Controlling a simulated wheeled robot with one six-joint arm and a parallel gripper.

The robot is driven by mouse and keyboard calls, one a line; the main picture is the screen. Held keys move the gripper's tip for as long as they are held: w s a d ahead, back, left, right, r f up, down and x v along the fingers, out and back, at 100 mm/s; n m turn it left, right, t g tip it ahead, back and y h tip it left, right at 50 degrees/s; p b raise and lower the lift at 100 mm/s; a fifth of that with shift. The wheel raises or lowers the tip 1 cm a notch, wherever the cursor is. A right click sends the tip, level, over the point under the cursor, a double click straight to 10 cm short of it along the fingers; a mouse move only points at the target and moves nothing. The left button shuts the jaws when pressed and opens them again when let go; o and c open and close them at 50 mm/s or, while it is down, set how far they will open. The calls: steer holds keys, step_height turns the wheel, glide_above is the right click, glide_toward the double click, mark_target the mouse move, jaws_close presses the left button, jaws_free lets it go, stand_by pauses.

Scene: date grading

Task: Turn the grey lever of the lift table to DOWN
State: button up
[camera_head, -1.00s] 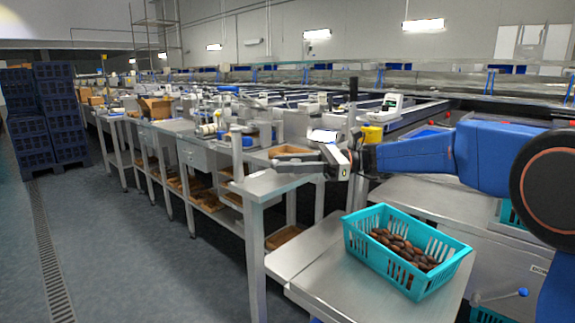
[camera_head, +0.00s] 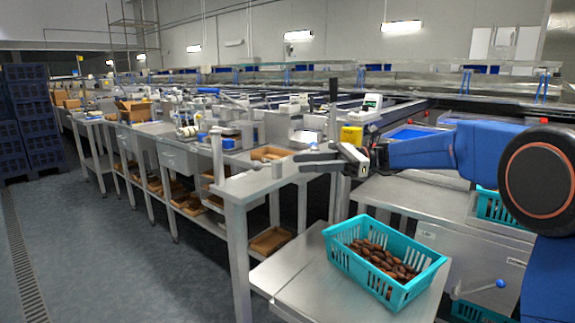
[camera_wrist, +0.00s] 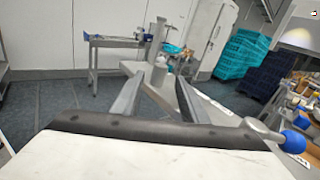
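A lever (camera_head: 480,289) with a blue ball at its end sticks out low on the right in the head view, at the side of the steel table (camera_head: 300,282) that bears the teal crate. It points right and slightly up. A small label (camera_head: 515,262) is above it, too small to read surely. My gripper (camera_head: 298,161) is high and to the left of the lever, pointing left, well apart from it. In the wrist view my gripper (camera_wrist: 158,95) has its two fingers apart with nothing between them. A blue ball (camera_wrist: 293,141) shows at right there; I cannot tell whether it is the lever's.
The teal crate (camera_head: 342,265) of dates stands on the steel table below my arm. A long steel workbench (camera_head: 240,188) with tools and trays lies left of it. Dark blue crates (camera_head: 40,130) are stacked at far left. The floor (camera_head: 120,255) at left is clear.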

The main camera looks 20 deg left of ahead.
steer(key=v, duration=0.7)
steer(key=shift+f, duration=0.1)
steer(key=shift+s, duration=0.1)
steer(key=s+d+f+n+t+h, duration=0.3)
steer(key=s+d+f, duration=0.5)
steer(key=s+d, duration=0.4)
steer(key=s+d+f+n+t+h, duration=0.4)
steer(key=s+d+f+h, duration=0.3)
steer(key=s+d, duration=0.5)
steer(key=s+d+f+n+t+h, duration=0.4)
steer(key=s+d+f, duration=0.5)
steer(key=d, duration=0.5)
steer(key=s+t+h, duration=0.1)
steer(key=s+t, duration=0.1)
steer(key=shift+s+d+h, duration=0.25)
steer(key=shift+s+h, duration=0.15)
steer(key=shift+c, duration=0.4)
stand_by(0.5)
